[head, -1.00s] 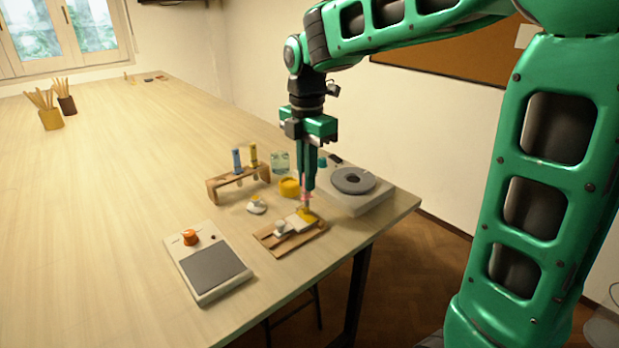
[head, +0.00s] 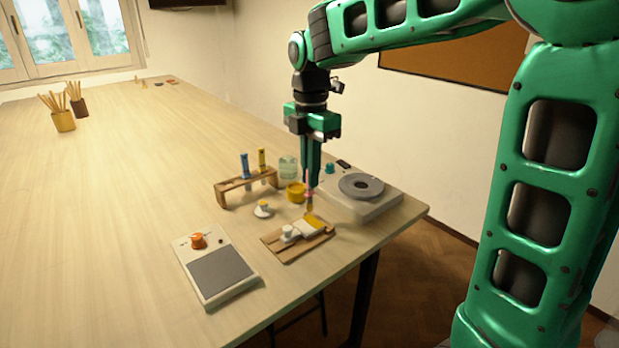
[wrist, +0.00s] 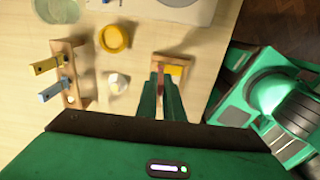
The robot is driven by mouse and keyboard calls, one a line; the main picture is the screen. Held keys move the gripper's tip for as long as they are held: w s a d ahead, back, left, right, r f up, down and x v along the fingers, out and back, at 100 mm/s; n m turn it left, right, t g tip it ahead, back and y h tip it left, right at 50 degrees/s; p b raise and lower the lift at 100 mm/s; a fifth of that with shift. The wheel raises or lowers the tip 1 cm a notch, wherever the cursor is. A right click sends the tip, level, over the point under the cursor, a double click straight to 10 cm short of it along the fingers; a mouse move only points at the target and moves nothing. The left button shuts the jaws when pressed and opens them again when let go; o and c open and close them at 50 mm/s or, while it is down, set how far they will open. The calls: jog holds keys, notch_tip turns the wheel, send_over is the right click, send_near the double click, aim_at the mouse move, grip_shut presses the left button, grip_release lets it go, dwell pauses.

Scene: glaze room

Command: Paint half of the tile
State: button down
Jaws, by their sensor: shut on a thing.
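My gripper (head: 311,182) is shut on a brush (head: 310,199) with a pinkish-red handle, which points down. The brush tip appears just above the far end of the tile; contact is hard to judge. The tile (head: 303,229) lies on a wooden board (head: 287,254). Its far part is yellow and its near part is white. A yellow pot (head: 296,192) stands behind the board.
A wooden rack (head: 233,194) holds a blue and a yellow item. A glass jar (head: 288,166), a small white piece with a yellowish top (head: 264,209) and a turntable (head: 361,187) stand nearby. A device with an orange knob (head: 198,241) lies front left. The table's left is mostly clear.

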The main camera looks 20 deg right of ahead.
jog(key=shift+r, duration=2.25)
